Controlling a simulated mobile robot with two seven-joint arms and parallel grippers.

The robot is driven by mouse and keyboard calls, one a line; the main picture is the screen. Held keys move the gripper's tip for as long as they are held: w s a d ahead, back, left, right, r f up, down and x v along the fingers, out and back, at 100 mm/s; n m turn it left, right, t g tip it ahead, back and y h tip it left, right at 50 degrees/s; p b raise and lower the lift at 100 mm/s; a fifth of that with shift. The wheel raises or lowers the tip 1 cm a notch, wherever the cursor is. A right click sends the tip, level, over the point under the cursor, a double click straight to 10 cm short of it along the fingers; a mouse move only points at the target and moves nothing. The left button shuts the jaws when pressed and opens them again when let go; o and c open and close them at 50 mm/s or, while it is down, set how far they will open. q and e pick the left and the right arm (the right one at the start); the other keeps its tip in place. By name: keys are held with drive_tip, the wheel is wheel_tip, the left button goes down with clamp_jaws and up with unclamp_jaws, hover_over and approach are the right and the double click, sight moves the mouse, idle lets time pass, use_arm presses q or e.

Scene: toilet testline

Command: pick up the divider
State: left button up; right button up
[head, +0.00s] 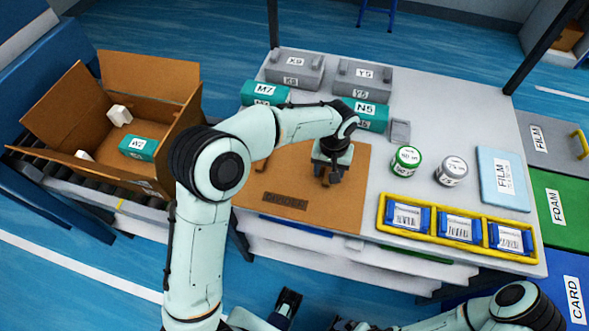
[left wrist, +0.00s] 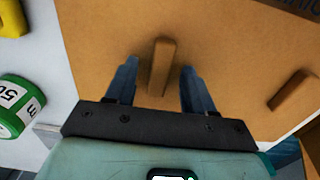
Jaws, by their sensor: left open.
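The divider (head: 300,214) is a flat brown board with a dark "DIVIDER" label near its front edge. It lies on the grey table and has raised brown grips. My left gripper (head: 333,181) is over the board's right part, pointing down. In the left wrist view, my left gripper (left wrist: 160,66) is open, with one dark finger on each side of a raised grip (left wrist: 162,58). The fingers appear apart from the grip. Another grip (left wrist: 292,90) is to the right in that view. My right arm shows at the bottom right of the head view; its gripper's jaws are not clear.
Grey boxes (head: 295,68) and teal boxes (head: 264,93) stand behind the board. An open carton (head: 150,75) stands on rollers at left.

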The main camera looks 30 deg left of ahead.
use_arm(q)
clamp_jaws()
drive_tip(key=shift+r, duration=0.1)
